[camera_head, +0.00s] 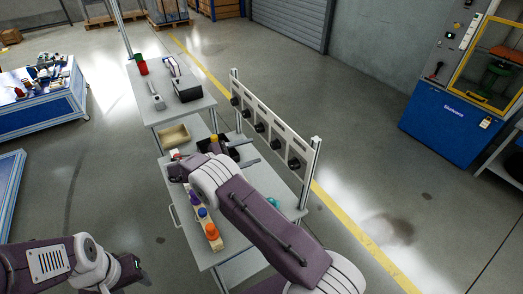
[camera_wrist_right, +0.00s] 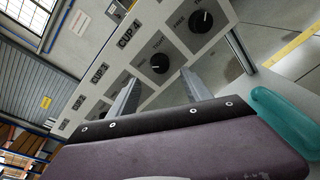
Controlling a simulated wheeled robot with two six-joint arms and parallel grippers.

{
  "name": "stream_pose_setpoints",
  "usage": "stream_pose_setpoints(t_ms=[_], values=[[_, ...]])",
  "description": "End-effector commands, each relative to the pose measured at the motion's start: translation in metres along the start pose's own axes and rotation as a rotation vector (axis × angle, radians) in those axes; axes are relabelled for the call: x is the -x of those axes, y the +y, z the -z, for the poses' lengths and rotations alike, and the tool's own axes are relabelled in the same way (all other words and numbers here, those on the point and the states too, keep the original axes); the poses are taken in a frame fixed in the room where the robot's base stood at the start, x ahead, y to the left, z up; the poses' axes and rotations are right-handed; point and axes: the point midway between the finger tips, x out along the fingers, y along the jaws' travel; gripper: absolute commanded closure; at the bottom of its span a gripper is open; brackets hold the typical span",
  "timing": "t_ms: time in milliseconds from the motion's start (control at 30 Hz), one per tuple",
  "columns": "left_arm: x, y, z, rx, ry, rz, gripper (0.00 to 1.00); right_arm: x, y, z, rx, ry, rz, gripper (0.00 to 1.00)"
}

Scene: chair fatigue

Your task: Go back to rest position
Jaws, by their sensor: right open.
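My right gripper (camera_head: 247,153) is over the work table, its arm reaching in from the lower right. In the right wrist view its two fingers (camera_wrist_right: 160,80) are spread apart with nothing between them, facing the white knob panel (camera_wrist_right: 100,85). The panel also shows in the head view (camera_head: 272,130), just beyond the gripper, with a row of black knobs. My left gripper (camera_head: 132,270) is low at the left, off the table; its fingers are too small and dark to read.
The table (camera_head: 175,195) carries bottles with purple, blue and orange caps (camera_head: 212,232), a tan tray (camera_head: 174,135) and a teal object (camera_head: 273,202) near my right arm. A second table (camera_head: 145,100) stands behind. A blue machine (camera_head: 440,125) is at right. Floor between is clear.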

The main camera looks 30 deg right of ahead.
Motion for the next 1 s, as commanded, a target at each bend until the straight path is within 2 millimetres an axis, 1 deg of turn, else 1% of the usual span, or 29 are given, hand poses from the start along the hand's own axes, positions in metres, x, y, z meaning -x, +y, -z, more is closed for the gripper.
stream_pose_setpoints(t_ms=[33, 100, 200, 567, 633, 667, 733, 767, 800, 867, 900, 967, 1000], values=[[-0.002, 0.000, 0.000, 0.000, 0.000, 0.000, 0.47, 0.006, 0.000, 0.001, -0.001, 0.001, -0.001, 0.43], [-0.002, 0.000, 0.000, 0.000, 0.000, 0.000, 0.47, 0.011, -0.001, 0.000, 0.000, 0.000, 0.001, 0.43], [-0.002, 0.000, 0.000, 0.000, 0.000, 0.000, 0.47, 0.013, -0.001, 0.000, 0.001, 0.000, 0.002, 0.43], [-0.001, 0.000, 0.000, 0.000, 0.000, 0.000, 0.47, 0.011, 0.000, -0.001, 0.001, -0.001, 0.003, 0.43], [0.002, 0.000, 0.000, 0.000, 0.000, 0.000, 0.47, 0.005, 0.005, -0.009, -0.015, -0.006, 0.017, 0.43], [0.003, 0.000, 0.000, 0.000, 0.000, 0.000, 0.47, 0.003, 0.011, -0.017, -0.035, -0.005, 0.026, 0.43], [0.007, 0.000, 0.001, 0.000, 0.000, 0.000, 0.47, -0.005, 0.031, -0.046, -0.103, -0.001, 0.054, 0.43], [0.009, 0.000, 0.001, 0.000, 0.000, 0.000, 0.47, -0.011, 0.039, -0.065, -0.131, -0.003, 0.069, 0.43], [0.012, 0.000, 0.001, 0.000, 0.000, 0.000, 0.47, -0.021, 0.044, -0.093, -0.157, -0.007, 0.106, 0.43], [0.016, 0.000, 0.002, 0.000, 0.000, 0.000, 0.47, -0.035, 0.036, -0.127, -0.172, 0.013, 0.187, 0.43], [0.018, 0.000, 0.002, 0.000, 0.000, 0.000, 0.47, -0.043, 0.024, -0.142, -0.178, 0.049, 0.248, 0.43], [0.022, 0.001, 0.002, 0.000, 0.000, 0.000, 0.47, -0.051, 0.000, -0.159, -0.196, 0.127, 0.350, 0.43], [0.024, 0.001, 0.003, 0.000, 0.000, 0.000, 0.47, -0.052, -0.022, -0.167, -0.213, 0.191, 0.426, 0.43]])
